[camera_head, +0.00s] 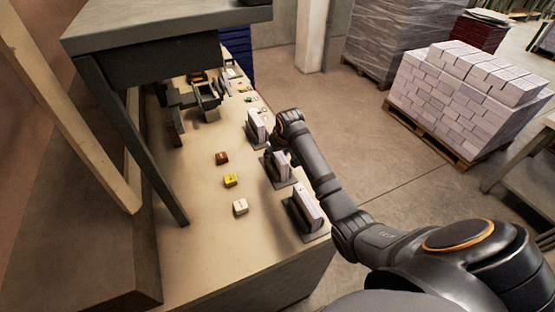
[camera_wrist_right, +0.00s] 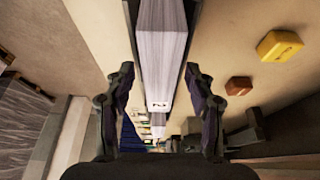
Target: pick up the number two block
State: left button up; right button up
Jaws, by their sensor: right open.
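A white paper block with a dark mark that looks like a 2 (camera_wrist_right: 165,60) stands upright between the two fingers of my right gripper (camera_wrist_right: 160,80) in the right wrist view. The fingers are open, one on each side, with a visible gap to the block. In the head view this block (camera_head: 282,168) is the middle of three white blocks in dark holders along the table's right edge. My right gripper (camera_head: 281,150) is over it, partly hidden by my own arm. My left gripper is not in view.
The near white block (camera_head: 307,207) and far white block (camera_head: 256,127) stand in the same row. Brown (camera_head: 222,158), yellow (camera_head: 231,180) and cream (camera_head: 240,207) small blocks lie to the left on the table. A dark device (camera_head: 205,100) stands farther back. A loaded pallet (camera_head: 465,95) is on the floor.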

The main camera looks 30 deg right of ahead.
jog(key=shift+f, duration=0.25)
dwell(0.5)
grip_shut()
